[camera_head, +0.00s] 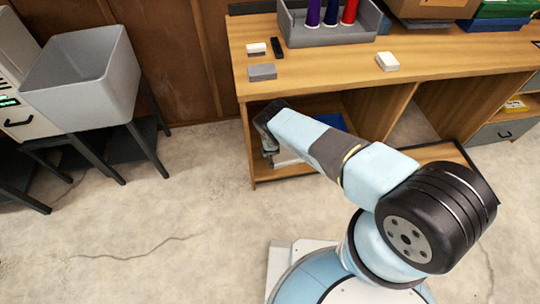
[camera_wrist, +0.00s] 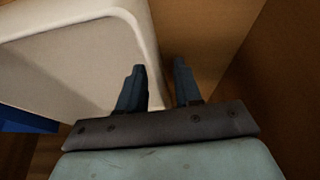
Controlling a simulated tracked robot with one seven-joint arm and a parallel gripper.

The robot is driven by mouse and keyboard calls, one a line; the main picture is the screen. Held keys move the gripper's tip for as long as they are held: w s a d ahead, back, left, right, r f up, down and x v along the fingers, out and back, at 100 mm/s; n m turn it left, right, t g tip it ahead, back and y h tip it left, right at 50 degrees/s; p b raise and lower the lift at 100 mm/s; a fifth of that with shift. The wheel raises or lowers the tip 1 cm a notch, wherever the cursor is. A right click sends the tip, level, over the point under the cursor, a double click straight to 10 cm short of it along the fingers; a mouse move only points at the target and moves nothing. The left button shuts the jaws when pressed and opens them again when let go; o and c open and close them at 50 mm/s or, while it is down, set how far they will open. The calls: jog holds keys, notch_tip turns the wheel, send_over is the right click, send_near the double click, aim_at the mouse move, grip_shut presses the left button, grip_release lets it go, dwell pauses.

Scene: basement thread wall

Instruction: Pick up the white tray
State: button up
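The white tray (camera_wrist: 70,62) fills the upper left of the wrist view, with a pale rounded rim and a greyish inside. Its right rim runs down between the fingers of my gripper (camera_wrist: 158,72). The left finger overlaps the tray's inner side, and the right finger is beyond the rim over wood. The fingers are apart, with a gap showing beside the rim; contact is unclear. In the head view, my gripper (camera_head: 268,138) reaches into the bench's left lower compartment. A pale part of the tray (camera_head: 288,159) shows there, mostly hidden by my arm.
The wooden bench (camera_head: 330,78) has a grey bin (camera_head: 325,37) with thread spools on top, plus small blocks. A brown wooden panel (camera_wrist: 285,90) stands close on the right in the wrist view. A blue thing (camera_wrist: 22,122) lies left. A grey sink (camera_head: 85,75) stands left; the floor is clear.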

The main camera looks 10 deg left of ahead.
jog(key=shift+w+f, duration=0.15)
jog(key=shift+f, duration=0.55)
jog(key=shift+w+f, duration=0.3)
jog(key=shift+f, duration=0.05)
jog(key=shift+a, duration=0.1)
grip_shut()
